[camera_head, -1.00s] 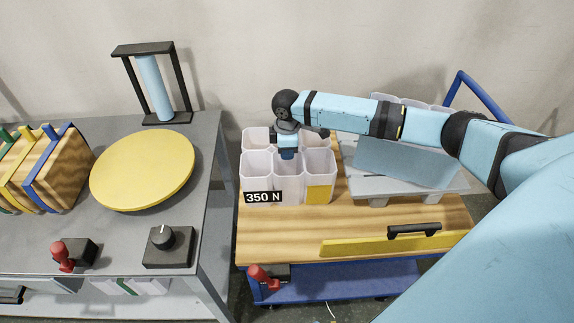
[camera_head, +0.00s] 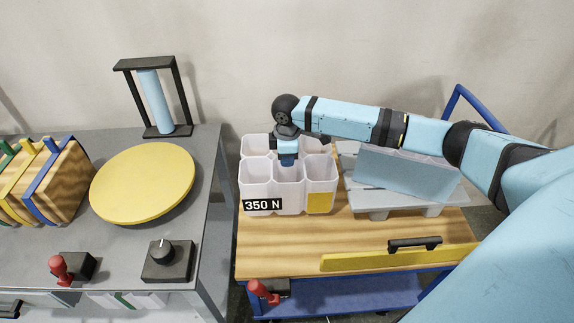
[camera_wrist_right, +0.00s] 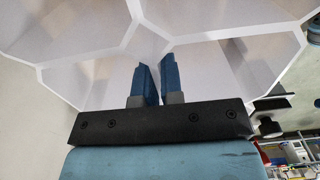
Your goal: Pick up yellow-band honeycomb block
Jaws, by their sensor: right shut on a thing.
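The honeycomb block (camera_head: 271,187) is a white cluster of several open cells, with a yellow band at its front right and a black "350 N" label at its front left. It stands upright over the left part of the wooden cart top. My right gripper (camera_head: 288,161) points down into the block from above, with its blue fingers shut on a cell wall. In the right wrist view, the two blue fingers (camera_wrist_right: 155,85) stand close on either side of a thin white wall (camera_wrist_right: 145,45) of the block. A gap under the block is hard to judge. My left gripper is out of view.
A grey slatted stand with a translucent blue-grey sheet (camera_head: 405,174) is close right of the block, under my arm. A yellow bar with a black handle (camera_head: 414,244) lies along the cart's front. Left is a grey table (camera_head: 110,240) with a yellow disc (camera_head: 142,182).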

